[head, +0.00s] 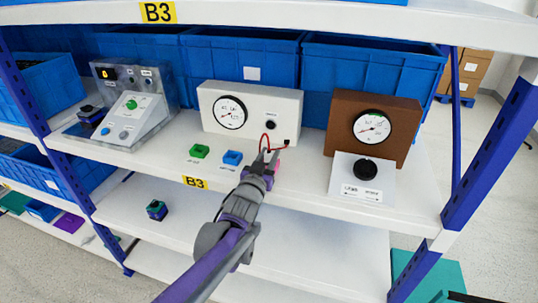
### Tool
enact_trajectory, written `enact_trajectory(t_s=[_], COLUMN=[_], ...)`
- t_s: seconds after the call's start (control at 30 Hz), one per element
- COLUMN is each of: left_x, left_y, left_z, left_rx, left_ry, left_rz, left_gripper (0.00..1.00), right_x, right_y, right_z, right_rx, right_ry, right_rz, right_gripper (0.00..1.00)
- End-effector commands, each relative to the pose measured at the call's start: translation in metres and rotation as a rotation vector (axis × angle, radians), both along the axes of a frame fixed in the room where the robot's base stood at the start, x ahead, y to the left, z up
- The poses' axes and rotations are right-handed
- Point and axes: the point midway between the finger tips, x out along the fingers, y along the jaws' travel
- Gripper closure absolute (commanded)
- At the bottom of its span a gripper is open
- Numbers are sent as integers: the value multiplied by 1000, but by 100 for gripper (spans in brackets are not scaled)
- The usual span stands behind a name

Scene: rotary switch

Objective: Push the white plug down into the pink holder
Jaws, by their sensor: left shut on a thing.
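My left gripper (266,158) is shut at the middle of the shelf, in front of the white meter box. A red cable (266,136) loops from the front of that box down to my fingertips. The white plug is held between the fingers, which hide nearly all of it. The pink holder (278,167) shows only as a small pink patch just right of and behind the fingers. I cannot tell how deep the plug sits in the holder. My right gripper is not in view.
A white meter box (285,105) stands behind the gripper. A brown meter box (400,115) with a black knob (365,170) stands to the right. A grey control panel (130,115) is at left.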

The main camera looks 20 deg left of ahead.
Motion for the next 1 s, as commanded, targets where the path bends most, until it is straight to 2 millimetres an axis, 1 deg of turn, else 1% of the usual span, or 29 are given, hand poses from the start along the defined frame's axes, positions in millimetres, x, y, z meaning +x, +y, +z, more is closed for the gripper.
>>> enact_trajectory(t_s=[0.03, 0.07, 0.2, 0.23, 0.27, 0.53, 0.67, 0.77, 1.0], left_x=[0, 0, 0, 0, 0, -1, -9, -25, -73], left_y=[0, 0, 0, 0, 0, 0, 0, 1, 2], left_z=[-2, -2, -1, -1, -1, -1, -1, -1, -1], left_rx=[0, 0, 0, 0, 0, 0, 1, 0, 1], left_ry=[0, 0, 0, 0, 0, 0, 0, 0, 0], left_rz=[0, 0, 0, 0, 0, 0, 0, 0, 0], left_gripper=[100, 66, 41, 36, 33, 33, 33, 33, 33], right_x=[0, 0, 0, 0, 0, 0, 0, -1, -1], right_y=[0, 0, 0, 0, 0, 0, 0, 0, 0], right_z=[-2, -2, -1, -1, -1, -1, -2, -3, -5], right_rx=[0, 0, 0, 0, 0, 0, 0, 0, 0], right_ry=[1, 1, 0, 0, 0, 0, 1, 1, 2], right_rz=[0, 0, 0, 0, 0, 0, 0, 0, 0], right_gripper=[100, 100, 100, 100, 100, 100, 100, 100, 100])
